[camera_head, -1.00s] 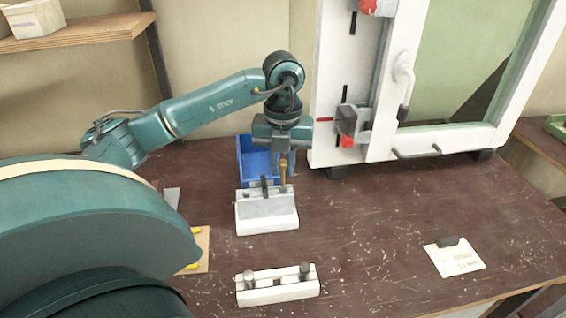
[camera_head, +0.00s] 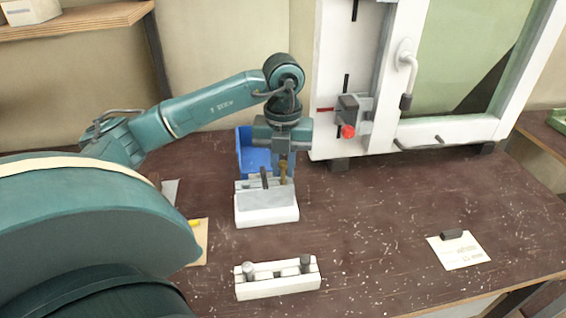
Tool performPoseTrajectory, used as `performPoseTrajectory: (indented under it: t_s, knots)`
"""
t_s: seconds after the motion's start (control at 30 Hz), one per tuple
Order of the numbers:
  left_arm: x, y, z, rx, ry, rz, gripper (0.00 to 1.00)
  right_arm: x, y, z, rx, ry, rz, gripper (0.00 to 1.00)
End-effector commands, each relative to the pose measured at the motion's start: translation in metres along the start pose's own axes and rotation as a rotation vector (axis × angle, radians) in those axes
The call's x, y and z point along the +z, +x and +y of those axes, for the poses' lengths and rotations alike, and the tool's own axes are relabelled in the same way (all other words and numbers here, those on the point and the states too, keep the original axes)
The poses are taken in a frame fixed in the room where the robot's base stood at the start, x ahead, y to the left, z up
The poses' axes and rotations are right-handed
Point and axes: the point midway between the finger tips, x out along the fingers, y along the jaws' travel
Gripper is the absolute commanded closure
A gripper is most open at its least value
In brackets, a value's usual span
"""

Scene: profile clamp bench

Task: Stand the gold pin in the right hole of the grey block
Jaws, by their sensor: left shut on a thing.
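My left gripper (camera_head: 284,160) is shut on the gold pin (camera_head: 284,174) and holds it upright. The grey block (camera_head: 266,209) stands on the bench below it, with a pale sloped front face. A dark upright pin (camera_head: 264,178) stands at the block's back, left of the gold pin. The gold pin's lower end is at the back right of the block; I cannot tell whether it is in the right hole, which is hidden. My right gripper is not in view.
A blue bin (camera_head: 244,147) stands behind the gripper. A white block with metal posts (camera_head: 278,287) lies in front. A white frame with clamps (camera_head: 326,100) stands at the back right. A card with a dark clip (camera_head: 459,253) lies right. The middle right of the bench is clear.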

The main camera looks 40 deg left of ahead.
Motion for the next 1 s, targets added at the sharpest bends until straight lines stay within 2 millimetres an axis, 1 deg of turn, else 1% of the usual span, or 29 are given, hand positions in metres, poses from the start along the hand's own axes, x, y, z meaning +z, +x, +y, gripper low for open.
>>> performPoseTrajectory:
  t_s: [0.57, 0.73, 0.77, 1.0]
  knots:
    - [0.000, 0.019, 0.000, 0.000, 0.000, 0.000, 1.00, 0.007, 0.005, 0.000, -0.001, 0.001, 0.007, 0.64]
    - [0.000, 0.018, 0.000, 0.001, 0.000, 0.000, 1.00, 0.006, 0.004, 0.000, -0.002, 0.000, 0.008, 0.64]
    - [0.000, 0.018, 0.000, 0.001, 0.000, 0.000, 0.80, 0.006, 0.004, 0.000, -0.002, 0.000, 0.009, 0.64]
    - [0.000, 0.018, 0.000, 0.000, 0.000, 0.001, 0.60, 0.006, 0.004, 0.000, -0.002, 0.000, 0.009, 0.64]
